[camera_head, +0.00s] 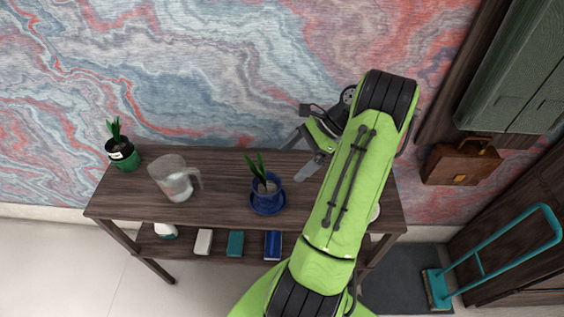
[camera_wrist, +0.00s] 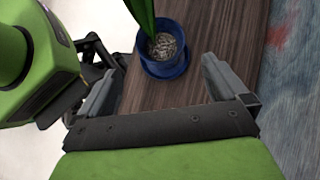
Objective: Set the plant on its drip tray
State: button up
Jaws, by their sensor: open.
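A plant with upright green leaves stands in a blue pot (camera_head: 266,186) on the desk. The pot stands upright on a round blue drip tray (camera_head: 268,207). In the wrist view the blue pot (camera_wrist: 168,30) is ahead of the fingers, with the tray's rim (camera_wrist: 166,72) around its base. My gripper (camera_head: 299,156) is open and empty, up and to the right of the plant in the head view. In the wrist view my gripper (camera_wrist: 164,68) has its fingers wide apart, with no contact on the pot visible.
A clear glass pitcher (camera_head: 175,180) stands left of the plant. Another plant in a green pot (camera_head: 123,157) is at the desk's left end. A white object (camera_head: 375,212) is mostly hidden behind my arm. Several items lie on the shelf below. Desk between pitcher and plant is clear.

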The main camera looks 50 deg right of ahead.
jog(key=w+a+r+n+g+h, duration=0.1)
jog(key=w+a+r+n+h, duration=0.15)
jog(key=a+r+n, duration=0.55)
jog(key=w+a+r+n+g+h, duration=0.1)
jog(key=w+a+r+n+h, duration=0.2)
jog(key=a, duration=0.8)
jog(key=s+a+r+n+t+h, duration=0.2)
jog(key=s+a+n, duration=0.6)
jog(key=s+n, duration=0.4)
jog(key=shift+s+a+r+n+t, duration=0.2)
jog(key=shift+r+n+t, duration=0.3)
jog(key=shift+r, duration=0.45)
jog(key=shift+d+r, duration=0.1)
jog(key=shift+r, duration=0.2)
